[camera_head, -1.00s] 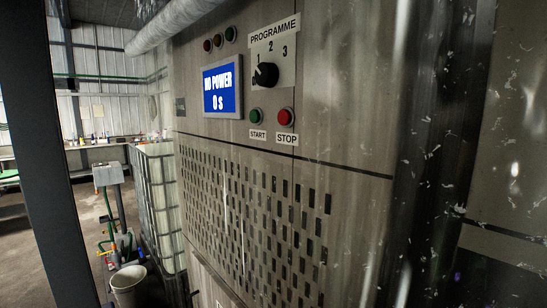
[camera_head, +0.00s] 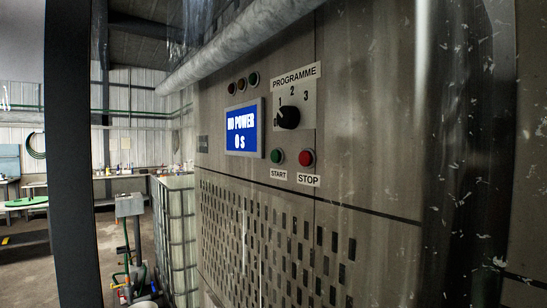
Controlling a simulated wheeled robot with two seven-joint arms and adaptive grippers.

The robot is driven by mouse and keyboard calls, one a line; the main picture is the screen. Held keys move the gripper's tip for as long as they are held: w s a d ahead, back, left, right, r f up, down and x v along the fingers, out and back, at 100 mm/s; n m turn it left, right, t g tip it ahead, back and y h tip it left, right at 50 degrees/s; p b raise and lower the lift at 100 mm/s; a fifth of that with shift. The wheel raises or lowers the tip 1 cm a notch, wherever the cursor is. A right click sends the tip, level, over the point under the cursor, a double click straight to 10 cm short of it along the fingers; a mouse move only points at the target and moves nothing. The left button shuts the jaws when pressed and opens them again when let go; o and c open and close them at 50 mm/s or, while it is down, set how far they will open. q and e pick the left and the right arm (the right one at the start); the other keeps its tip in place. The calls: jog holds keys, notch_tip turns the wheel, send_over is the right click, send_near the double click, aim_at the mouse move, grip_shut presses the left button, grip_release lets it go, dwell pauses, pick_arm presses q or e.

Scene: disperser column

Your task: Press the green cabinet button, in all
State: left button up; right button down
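The green button (camera_head: 277,157) sits on the grey cabinet (camera_head: 365,150), above a label reading START. The red button (camera_head: 307,158) is just to its right, above a label reading STOP. A blue display (camera_head: 243,129) to the left reads "NO POWER 0 s". Above the buttons is a black programme knob (camera_head: 288,117) on a plate marked 1, 2, 3. Neither of my grippers shows in the head view.
A dark upright post (camera_head: 72,160) stands at the left. A caged white container (camera_head: 176,235) is beside the cabinet. A thick grey pipe (camera_head: 235,52) runs above. Scratched clear panelling seems to cover the right side. Open floor lies at far left.

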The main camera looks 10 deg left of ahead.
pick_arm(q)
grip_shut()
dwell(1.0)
